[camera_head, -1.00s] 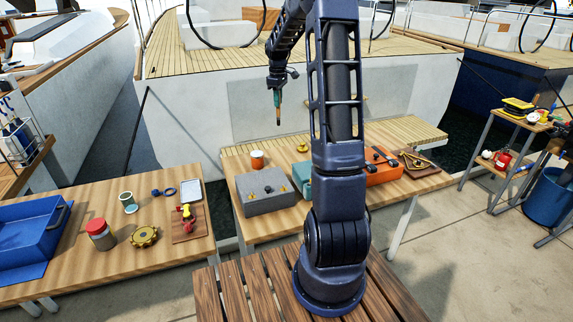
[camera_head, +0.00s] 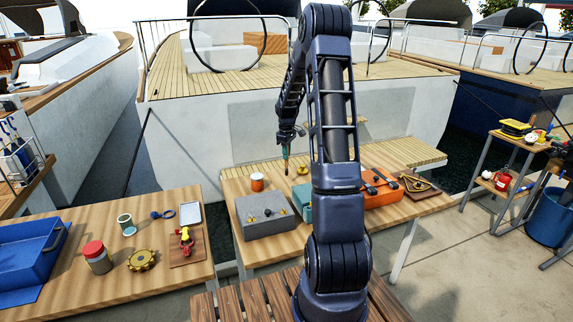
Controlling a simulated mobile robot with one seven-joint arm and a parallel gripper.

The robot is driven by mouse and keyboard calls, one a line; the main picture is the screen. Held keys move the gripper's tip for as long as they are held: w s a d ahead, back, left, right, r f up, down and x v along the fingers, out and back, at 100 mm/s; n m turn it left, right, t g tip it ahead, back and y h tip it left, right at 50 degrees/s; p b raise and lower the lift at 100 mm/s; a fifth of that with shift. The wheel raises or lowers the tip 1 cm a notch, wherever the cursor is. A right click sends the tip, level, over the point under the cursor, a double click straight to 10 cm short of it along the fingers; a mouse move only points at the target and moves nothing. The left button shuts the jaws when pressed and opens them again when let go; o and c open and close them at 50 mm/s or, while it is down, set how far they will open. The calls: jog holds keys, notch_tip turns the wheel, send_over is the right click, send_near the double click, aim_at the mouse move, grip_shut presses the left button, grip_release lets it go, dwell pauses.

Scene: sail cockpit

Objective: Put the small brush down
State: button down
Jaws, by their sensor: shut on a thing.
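The small brush (camera_head: 285,160) hangs upright, tip down, from my gripper (camera_head: 286,148), which is shut on it. Brush and gripper are above the back part of the middle wooden table (camera_head: 232,187), behind the grey box and right of the orange can. Whether the brush tip touches anything cannot be told.
On the middle table stand a grey box (camera_head: 262,229), an orange can (camera_head: 257,182), a teal box (camera_head: 304,201) partly hidden by my arm, and an orange box (camera_head: 380,195). The left table holds a blue tray (camera_head: 28,243), a red-lidded jar (camera_head: 96,257) and a gold gear (camera_head: 142,260).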

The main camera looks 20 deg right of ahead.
aim_at(286, 167)
jog(key=shift+f, duration=2.9)
jog(key=c, duration=1.3)
grip_release()
